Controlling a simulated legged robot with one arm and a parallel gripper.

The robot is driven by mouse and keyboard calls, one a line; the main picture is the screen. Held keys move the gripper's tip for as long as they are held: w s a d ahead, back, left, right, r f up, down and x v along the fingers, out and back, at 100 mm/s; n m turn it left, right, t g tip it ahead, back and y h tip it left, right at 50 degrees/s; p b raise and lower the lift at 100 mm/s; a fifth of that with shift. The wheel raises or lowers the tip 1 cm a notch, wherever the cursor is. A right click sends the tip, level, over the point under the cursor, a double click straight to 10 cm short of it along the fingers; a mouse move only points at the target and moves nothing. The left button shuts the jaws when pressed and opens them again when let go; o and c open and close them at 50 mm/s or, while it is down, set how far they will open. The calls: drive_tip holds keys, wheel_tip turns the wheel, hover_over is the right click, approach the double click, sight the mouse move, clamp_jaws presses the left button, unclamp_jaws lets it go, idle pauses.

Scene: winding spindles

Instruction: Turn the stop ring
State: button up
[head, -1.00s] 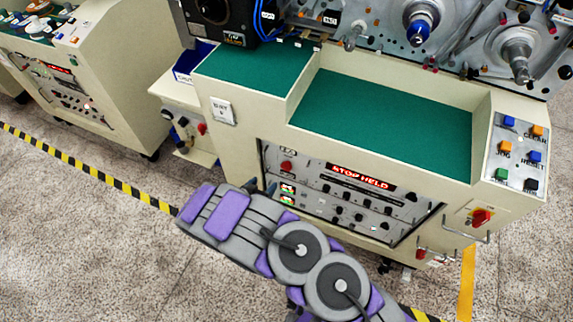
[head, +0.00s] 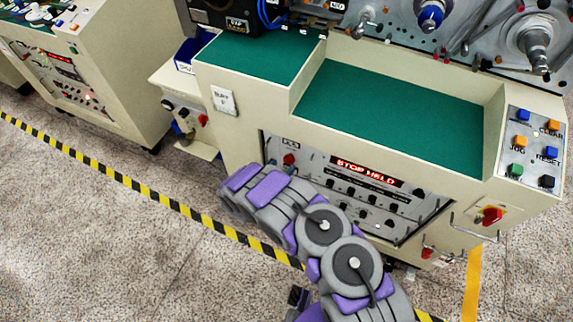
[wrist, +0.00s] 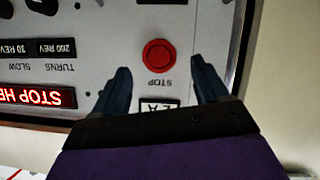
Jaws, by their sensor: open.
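The red stop button (wrist: 158,56), round with a darker red rim, sits on the grey control panel (wrist: 105,45) above the upside-down word STOP in the wrist view. It also shows in the head view as a small red knob (head: 289,159) at the panel's upper left. My gripper (wrist: 161,66) is open, its two dark fingers pointing at the panel on either side of the button. The button lies between the fingertips with a gap on both sides. I cannot tell how far the tips are from the panel. In the head view my arm hides the gripper.
A lit red STOP HELD display (head: 366,172) is beside the button. Several black knobs line the panel. A red switch (head: 489,216) and metal handle are at the right. A green work surface (head: 390,108) is above. Striped floor tape (head: 130,182) runs left of the machine.

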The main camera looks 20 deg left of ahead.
sight(287, 162)
drive_tip(key=b+x, duration=0.1)
drive_tip(key=x, duration=0.3)
drive_tip(key=shift+w+f, duration=0.2)
drive_tip(key=shift+w, duration=0.15)
drive_tip(key=c, duration=1.1)
drive_tip(key=shift+o, duration=0.2)
drive_tip(key=shift+r, duration=0.1)
